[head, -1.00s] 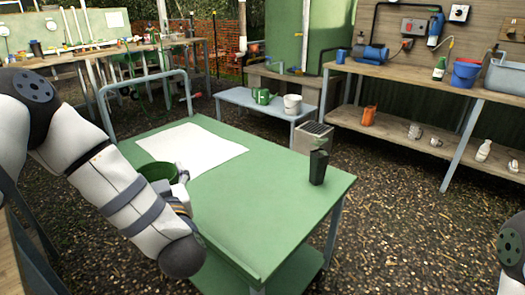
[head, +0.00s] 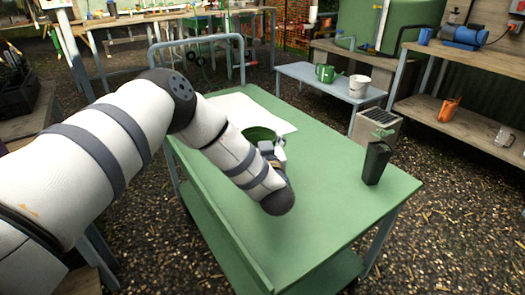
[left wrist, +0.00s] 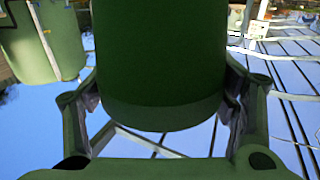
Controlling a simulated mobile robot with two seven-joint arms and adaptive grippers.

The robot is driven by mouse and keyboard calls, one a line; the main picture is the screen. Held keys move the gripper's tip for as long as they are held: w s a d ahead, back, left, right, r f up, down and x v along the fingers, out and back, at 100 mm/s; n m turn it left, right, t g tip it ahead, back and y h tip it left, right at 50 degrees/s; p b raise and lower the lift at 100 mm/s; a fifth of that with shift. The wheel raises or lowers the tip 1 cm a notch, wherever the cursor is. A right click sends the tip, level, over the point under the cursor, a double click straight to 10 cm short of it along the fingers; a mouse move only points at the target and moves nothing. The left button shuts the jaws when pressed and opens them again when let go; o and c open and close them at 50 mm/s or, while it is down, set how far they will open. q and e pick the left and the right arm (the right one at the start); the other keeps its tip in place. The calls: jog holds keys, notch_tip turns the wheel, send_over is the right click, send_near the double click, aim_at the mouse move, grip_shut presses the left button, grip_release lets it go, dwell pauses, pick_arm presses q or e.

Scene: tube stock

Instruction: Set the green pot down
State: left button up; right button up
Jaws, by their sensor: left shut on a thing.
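My left gripper (head: 268,147) is shut on the green pot (head: 258,133), over the green table (head: 320,180). In the head view the pot appears at the near right part of a white sheet (head: 235,108) on the table. My forearm and wrist hide part of the pot, and I cannot tell whether its base touches the table. In the left wrist view the pot (left wrist: 160,60) fills the upper middle, with a finger of the gripper (left wrist: 160,100) on each side. My right gripper is out of view.
A dark pot with a seedling (head: 376,162) stands near the table's right end. The table between it and my gripper is clear. A metal rail (head: 197,42) rises at the table's far left.

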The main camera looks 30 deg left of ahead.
aim_at(257, 139)
pick_arm(q)
jog(key=shift+w+f+b, duration=0.15)
jog(key=shift+f+b, duration=0.1)
jog(key=shift+f, duration=0.75)
jog(key=shift+w+f+b, duration=0.15)
jog(key=shift+f+b, duration=0.05)
jog(key=shift+f, duration=0.75)
jog(key=o, duration=1.1)
jog(key=shift+o, duration=0.2)
jog(key=shift+r, duration=0.35)
jog(key=p+v, duration=0.1)
jog(key=v, duration=1.1)
jog(key=shift+f, duration=0.1)
